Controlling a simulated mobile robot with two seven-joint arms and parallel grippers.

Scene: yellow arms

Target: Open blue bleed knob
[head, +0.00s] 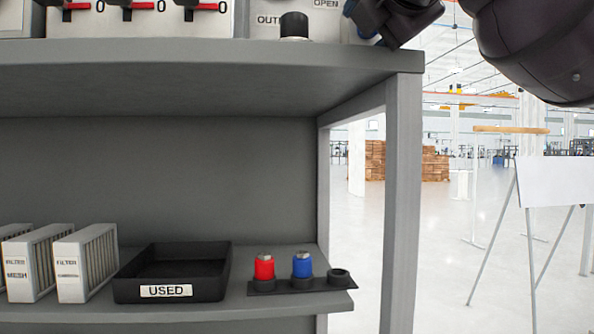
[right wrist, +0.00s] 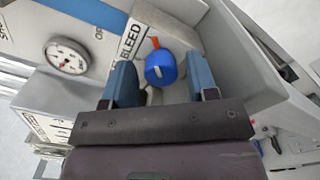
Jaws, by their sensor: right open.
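The blue bleed knob (right wrist: 160,69) shows in the right wrist view on a light panel, beside a label reading BLEED. A small orange pointer (right wrist: 155,42) sticks out by its upper edge. My right gripper (right wrist: 161,82) is open, with one blue-grey finger to the left of the knob and one to the right. Gaps show between the fingers and the knob; I cannot tell the depth. In the head view my right gripper is partly cut off at the top edge, and the knob cannot be made out there. My left gripper is in neither view.
A round gauge (right wrist: 67,56) sits left of the label. A dark knob (head: 294,26) stands on the upper shelf (head: 200,70). Below are filters (head: 85,262), a black USED tray (head: 172,272), and red (head: 264,267) and blue (head: 302,265) capped pieces in a holder.

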